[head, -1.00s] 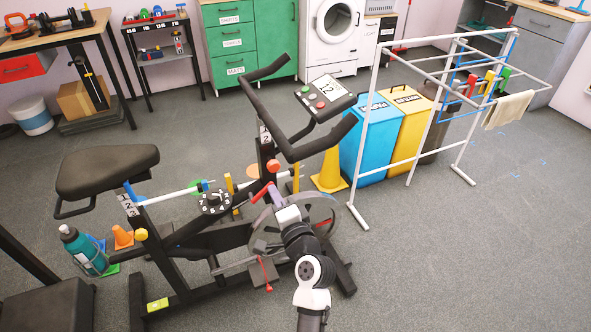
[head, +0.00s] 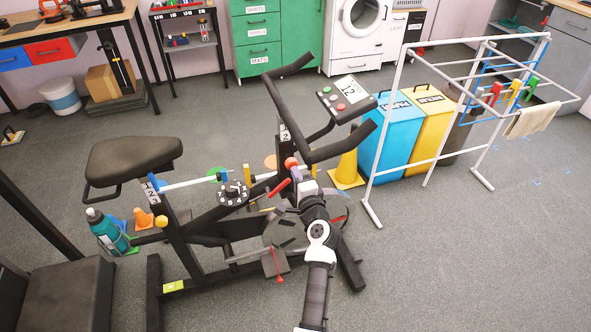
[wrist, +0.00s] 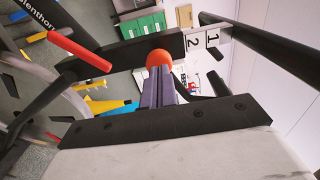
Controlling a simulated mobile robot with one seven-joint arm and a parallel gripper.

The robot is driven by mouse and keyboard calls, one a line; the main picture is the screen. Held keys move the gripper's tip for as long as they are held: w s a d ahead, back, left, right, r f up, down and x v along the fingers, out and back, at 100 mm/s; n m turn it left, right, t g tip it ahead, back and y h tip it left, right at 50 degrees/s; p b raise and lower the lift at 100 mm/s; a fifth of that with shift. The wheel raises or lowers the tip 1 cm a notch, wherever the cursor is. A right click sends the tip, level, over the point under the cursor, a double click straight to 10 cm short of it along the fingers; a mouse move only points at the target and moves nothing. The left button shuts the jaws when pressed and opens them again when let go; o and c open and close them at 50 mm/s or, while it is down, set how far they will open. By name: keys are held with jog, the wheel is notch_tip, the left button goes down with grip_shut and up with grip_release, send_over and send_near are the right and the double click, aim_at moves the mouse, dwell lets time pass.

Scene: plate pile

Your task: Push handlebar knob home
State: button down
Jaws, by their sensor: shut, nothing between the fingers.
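The handlebar knob is an orange-red ball (head: 291,163) on the exercise bike's upright post, below the handlebar (head: 322,148). It also shows in the wrist view (wrist: 159,58), right at the ends of the fingers. My gripper (head: 296,173) is shut with nothing held, and its purple-grey fingers (wrist: 160,78) point at the knob. The fingertips overlap the knob's lower edge in the wrist view; I cannot tell whether they touch. The knob's stem is hidden. A plate numbered 1 and 2 (wrist: 206,41) sits on the post beside the knob.
A red lever (wrist: 80,48) stands close beside the fingers. The black dial (head: 233,193) and seat (head: 133,160) are to the left. The white drying rack (head: 398,130) and yellow cone (head: 346,172) stand to the right. Floor at the lower right is clear.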

jog(key=shift+w+a, duration=0.2)
jog(key=shift+w, duration=0.3)
